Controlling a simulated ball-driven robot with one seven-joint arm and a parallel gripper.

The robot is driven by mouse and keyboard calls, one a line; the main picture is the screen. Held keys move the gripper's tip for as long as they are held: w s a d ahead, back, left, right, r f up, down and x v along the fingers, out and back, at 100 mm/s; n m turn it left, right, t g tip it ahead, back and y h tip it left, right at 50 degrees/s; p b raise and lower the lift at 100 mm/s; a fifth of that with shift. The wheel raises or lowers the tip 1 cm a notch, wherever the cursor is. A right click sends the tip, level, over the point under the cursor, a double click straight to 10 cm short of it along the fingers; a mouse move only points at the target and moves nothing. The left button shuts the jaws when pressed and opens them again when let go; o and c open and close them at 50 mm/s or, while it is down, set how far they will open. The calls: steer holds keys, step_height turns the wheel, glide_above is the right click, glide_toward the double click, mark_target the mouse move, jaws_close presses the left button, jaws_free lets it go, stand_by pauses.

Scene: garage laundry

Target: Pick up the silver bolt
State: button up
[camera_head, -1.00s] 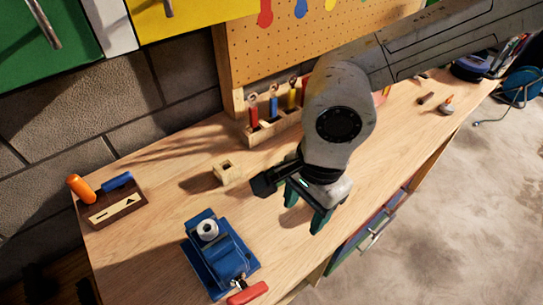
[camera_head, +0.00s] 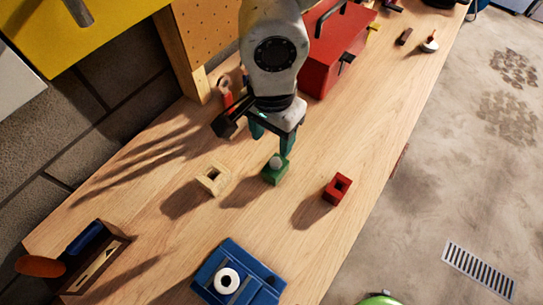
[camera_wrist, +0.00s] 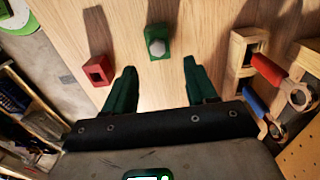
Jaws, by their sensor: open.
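The silver bolt (camera_head: 276,161) sits in the top of a small green block (camera_head: 275,175) on the wooden workbench. In the wrist view the bolt's hexagonal head (camera_wrist: 158,47) shows on the green block (camera_wrist: 153,31), ahead of the fingertips and between their lines. My gripper (camera_head: 271,142) has green fingers, spread apart and empty. In the head view it hangs just behind and above the bolt. In the wrist view the gripper (camera_wrist: 160,67) shows both fingers clear of the block.
A red block (camera_head: 337,189) stands right of the green one and a wooden block (camera_head: 214,179) left of it. A red toolbox (camera_head: 331,48) stands behind. Red and blue-handled wrenches (camera_wrist: 270,70) are at right in the wrist view.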

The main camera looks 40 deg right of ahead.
mark_target(274, 163)
step_height(274, 163, down, 3)
steer(key=shift+s+d+f+p, duration=0.1)
steer(key=shift+f+p, duration=0.35)
steer(key=shift+f, duration=0.9)
steer(key=shift+s+d+f+p, duration=0.1)
steer(key=shift+f+p, duration=0.3)
steer(key=shift+f, duration=0.95)
jaws_close()
